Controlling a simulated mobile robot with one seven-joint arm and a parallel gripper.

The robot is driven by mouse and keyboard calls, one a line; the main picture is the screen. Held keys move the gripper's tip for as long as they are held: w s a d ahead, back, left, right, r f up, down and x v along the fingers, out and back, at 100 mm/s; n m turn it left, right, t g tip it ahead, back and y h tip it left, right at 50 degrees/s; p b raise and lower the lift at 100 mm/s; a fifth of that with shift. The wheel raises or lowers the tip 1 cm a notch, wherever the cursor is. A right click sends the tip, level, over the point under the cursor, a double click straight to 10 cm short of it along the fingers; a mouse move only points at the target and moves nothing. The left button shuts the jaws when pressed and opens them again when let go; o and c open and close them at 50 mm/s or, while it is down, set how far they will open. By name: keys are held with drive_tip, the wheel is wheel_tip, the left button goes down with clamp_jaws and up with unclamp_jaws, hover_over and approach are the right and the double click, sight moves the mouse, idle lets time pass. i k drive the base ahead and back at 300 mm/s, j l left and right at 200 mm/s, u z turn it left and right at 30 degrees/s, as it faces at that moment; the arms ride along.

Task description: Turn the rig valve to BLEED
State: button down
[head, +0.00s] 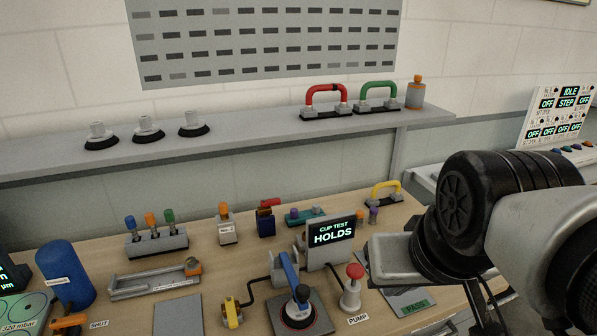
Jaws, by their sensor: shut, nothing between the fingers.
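My arm fills the right side of the head view. My gripper (488,316) shows only in part, as narrow dark parts below the arm at the lower right edge; it is shut and empty, apart from the rig. The test rig has a dark plate (317,325) with a blue-handled suction cup (290,275) standing on it. A display (331,232) behind reads CUP TEST HOLDS. A yellow fitting (231,313) with a dark hose stands left of the plate; it may be the rig valve, but I cannot tell its setting. No BLEED label is readable.
A red-knobbed pump (351,290) stands right of the plate. At left are a blue cylinder (64,276) and an orange handle (70,321) near a SHUT label. A rack of coloured-top parts (157,243) stands behind. A shelf (250,135) holds cups and handles.

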sight(233, 317)
drive_tip(key=u, duration=1.1)
drive_tip(key=i+j+z, duration=0.1)
drive_tip(key=j+z, duration=0.4)
drive_tip(key=j, duration=0.2)
drive_tip(key=k+l+z, duration=0.3)
drive_tip(key=k+z, duration=0.15)
drive_tip(key=i+j+u, duration=0.3)
drive_tip(key=u, duration=0.15)
drive_tip(key=i+l, duration=0.05)
